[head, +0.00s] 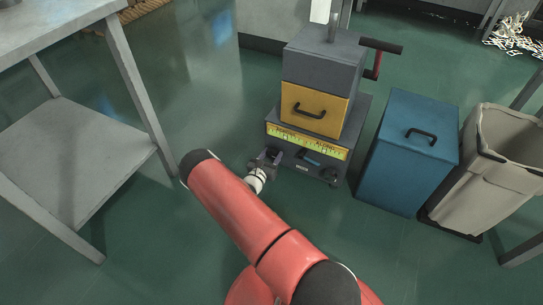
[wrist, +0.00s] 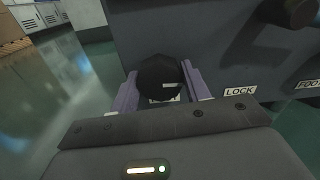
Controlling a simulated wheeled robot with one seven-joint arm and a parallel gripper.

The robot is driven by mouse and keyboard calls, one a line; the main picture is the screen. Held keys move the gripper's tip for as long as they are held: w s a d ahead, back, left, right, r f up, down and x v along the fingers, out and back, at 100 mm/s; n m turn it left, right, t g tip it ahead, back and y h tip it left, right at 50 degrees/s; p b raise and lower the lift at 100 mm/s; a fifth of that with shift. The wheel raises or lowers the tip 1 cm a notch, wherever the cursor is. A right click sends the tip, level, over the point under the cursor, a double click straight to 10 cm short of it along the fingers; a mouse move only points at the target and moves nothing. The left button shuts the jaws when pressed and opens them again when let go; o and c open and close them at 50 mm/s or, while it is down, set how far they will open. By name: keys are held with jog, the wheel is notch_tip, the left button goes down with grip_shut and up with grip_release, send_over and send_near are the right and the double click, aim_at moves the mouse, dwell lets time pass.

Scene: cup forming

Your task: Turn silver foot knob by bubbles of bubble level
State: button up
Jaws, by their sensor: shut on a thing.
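The grey machine has a dark base (head: 312,165) with a yellow-green bubble level strip (head: 325,148) across its front. The bubbles are too small to read. My gripper (head: 267,159) is at the left front of the base. In the wrist view, my gripper (wrist: 160,88) has its two purple-grey fingers on either side of a dark round knob (wrist: 159,76) and is shut on it. The knob looks black rather than silver, and a small pale mark shows on it. A label partly hidden under the knob cannot be read. Another dark knob (head: 329,174) sits at the right front.
A LOCK label (wrist: 240,90) and a partly cut-off FOOT label (wrist: 310,84) are to the right on the base. A blue cabinet (head: 408,150) and a beige bin (head: 495,160) stand right of the machine. A grey table (head: 75,160) stands left, with open floor between.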

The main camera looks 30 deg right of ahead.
jog(key=shift+n, duration=0.5)
jog(key=o, duration=1)
jog(key=v, duration=0.7)
jog(key=shift+s+a+p, duration=0.25)
jog(key=shift+a+p, duration=0.05)
jog(key=shift+a, duration=0.05)
